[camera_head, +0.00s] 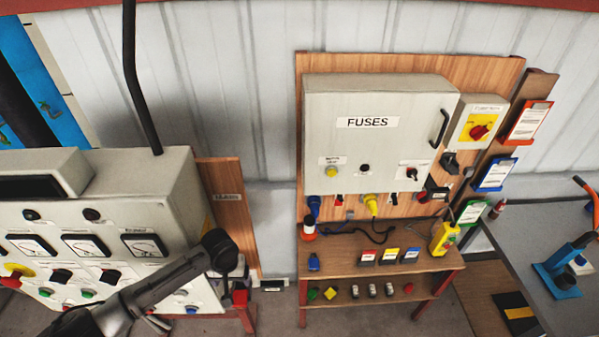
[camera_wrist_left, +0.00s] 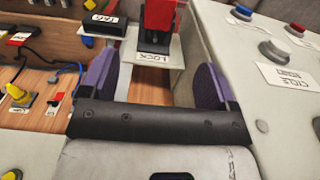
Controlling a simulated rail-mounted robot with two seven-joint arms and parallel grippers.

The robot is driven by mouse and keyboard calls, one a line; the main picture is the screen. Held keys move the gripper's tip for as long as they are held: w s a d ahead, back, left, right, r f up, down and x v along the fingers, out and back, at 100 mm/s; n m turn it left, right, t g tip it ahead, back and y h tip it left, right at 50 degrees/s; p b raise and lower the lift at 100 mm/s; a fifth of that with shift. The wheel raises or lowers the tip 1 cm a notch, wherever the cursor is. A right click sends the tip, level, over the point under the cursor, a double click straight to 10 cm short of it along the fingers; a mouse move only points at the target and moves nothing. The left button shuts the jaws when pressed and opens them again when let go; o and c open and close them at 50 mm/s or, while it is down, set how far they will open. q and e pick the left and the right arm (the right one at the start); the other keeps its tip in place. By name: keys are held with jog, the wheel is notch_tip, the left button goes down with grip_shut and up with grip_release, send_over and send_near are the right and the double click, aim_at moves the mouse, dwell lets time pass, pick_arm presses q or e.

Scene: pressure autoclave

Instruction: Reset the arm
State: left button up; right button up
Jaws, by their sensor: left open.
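My left arm comes in from the lower left in the head view, in front of the grey control panel (camera_head: 165,215). My left gripper (camera_head: 228,262) is beside the panel's right edge, seen from above. In the left wrist view its two purple fingers stand wide apart, and the gripper (camera_wrist_left: 158,82) is open with nothing between them. Just beyond the fingers is a red block (camera_wrist_left: 158,22) on a grey shelf labelled LOCK (camera_wrist_left: 152,58). A black item (camera_wrist_left: 103,27) with a white label lies to its left. My right gripper is in neither view.
The panel's face with blue and red buttons (camera_wrist_left: 272,50) is close on the right in the wrist view. A FUSES cabinet (camera_head: 375,135) hangs on a wooden board, above a wooden bench (camera_head: 340,262) with small items. A grey table (camera_head: 545,230) stands at right.

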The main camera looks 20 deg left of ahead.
pick_arm(q)
jog(key=s+d+f+m+t+h, duration=0.1)
jog(key=s+d+f+m, duration=0.15)
jog(key=s+d, duration=0.45)
jog(key=s+d+f+m+t+h, duration=0.1)
jog(key=s+d+m, duration=0.2)
jog(key=s+d, duration=0.4)
jog(key=s+a+r+y, duration=0.1)
jog(key=s+a+r, duration=0.1)
jog(key=s, duration=0.6)
jog(key=s+a+r+t, duration=0.1)
jog(key=s+a+r, duration=0.1)
jog(key=s, duration=0.5)
jog(key=shift+s+a+r+t+y, duration=0.3)
jog(key=shift+s+a+r+y, duration=0.1)
jog(key=shift+a, duration=0.2)
jog(key=shift+w, duration=0.1)
jog(key=shift+c, duration=0.4)
